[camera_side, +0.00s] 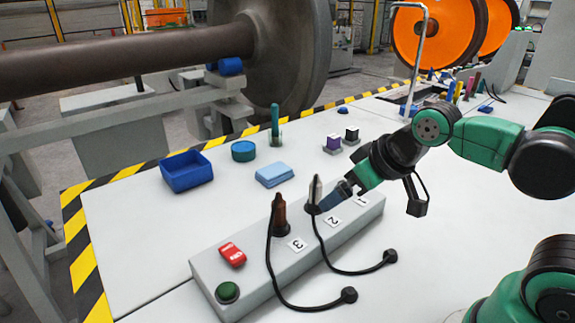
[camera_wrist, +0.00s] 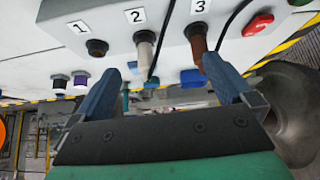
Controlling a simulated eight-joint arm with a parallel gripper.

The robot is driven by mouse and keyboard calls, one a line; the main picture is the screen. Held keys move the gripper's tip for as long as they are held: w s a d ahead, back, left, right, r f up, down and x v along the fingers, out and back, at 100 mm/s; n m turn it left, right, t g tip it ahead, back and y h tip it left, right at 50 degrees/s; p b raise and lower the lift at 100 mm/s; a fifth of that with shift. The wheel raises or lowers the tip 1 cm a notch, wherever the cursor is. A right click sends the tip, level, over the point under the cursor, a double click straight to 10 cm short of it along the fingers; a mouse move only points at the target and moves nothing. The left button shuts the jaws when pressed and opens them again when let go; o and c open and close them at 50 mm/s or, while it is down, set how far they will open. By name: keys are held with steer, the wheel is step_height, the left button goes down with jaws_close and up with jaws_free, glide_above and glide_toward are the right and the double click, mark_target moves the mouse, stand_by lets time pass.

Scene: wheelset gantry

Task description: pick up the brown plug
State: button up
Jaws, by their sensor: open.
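The brown plug (camera_side: 279,214) stands upright in the socket by label 3 on the grey box (camera_side: 210,272), with a black cable trailing from it. In the wrist view the brown plug (camera_wrist: 197,42) is at the upper right, close to the right fingertip. A white plug (camera_side: 315,192) stands in the socket by label 2, and in the wrist view the white plug (camera_wrist: 145,48) appears between the fingers' directions. My gripper (camera_side: 338,194) is open and empty, beside the white plug near label 1. Its blue fingers (camera_wrist: 160,75) are spread in the wrist view.
Socket 1 (camera_wrist: 97,47) looks empty. A red switch (camera_side: 232,255) and green button (camera_side: 228,292) sit on the box. Behind it are a blue tray (camera_side: 186,171), a light-blue block (camera_side: 274,175) and a teal cylinder (camera_side: 243,151). Black cables lie in front.

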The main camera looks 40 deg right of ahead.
steer(key=shift+s+f, duration=0.1)
steer(key=shift+f, duration=0.1)
steer(key=c, duration=0.5)
steer(key=shift+o, duration=0.2)
